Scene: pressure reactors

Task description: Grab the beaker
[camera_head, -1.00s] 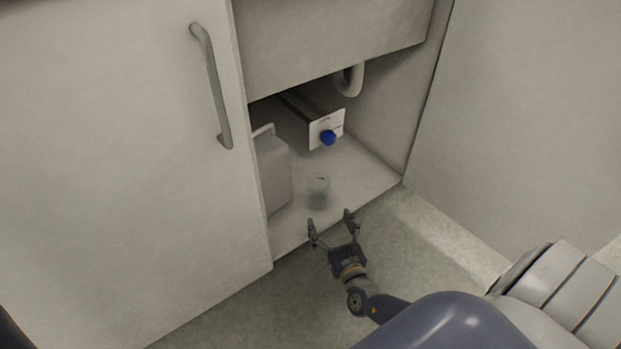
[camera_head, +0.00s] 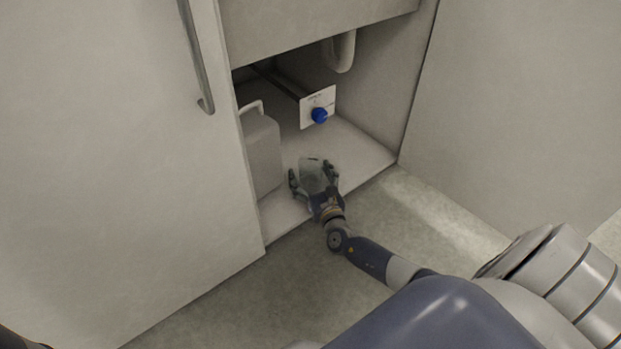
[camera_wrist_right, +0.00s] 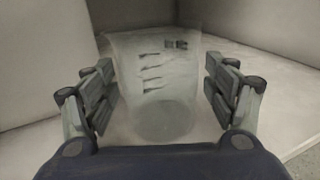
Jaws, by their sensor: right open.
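The beaker (camera_head: 313,173) is clear glass and stands on the floor of the open cabinet. My right gripper (camera_head: 312,178) is open, with one finger on each side of the beaker. In the right wrist view the beaker (camera_wrist_right: 160,85) shows dark graduation marks and sits between the two open fingers of the gripper (camera_wrist_right: 162,92). A gap shows between the beaker and the fingers on both sides. My left gripper is not in view.
A pale canister (camera_head: 261,152) with a handle stands left of the beaker. A curved pipe (camera_head: 341,50) hangs above. The cabinet door (camera_head: 110,150) is at left.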

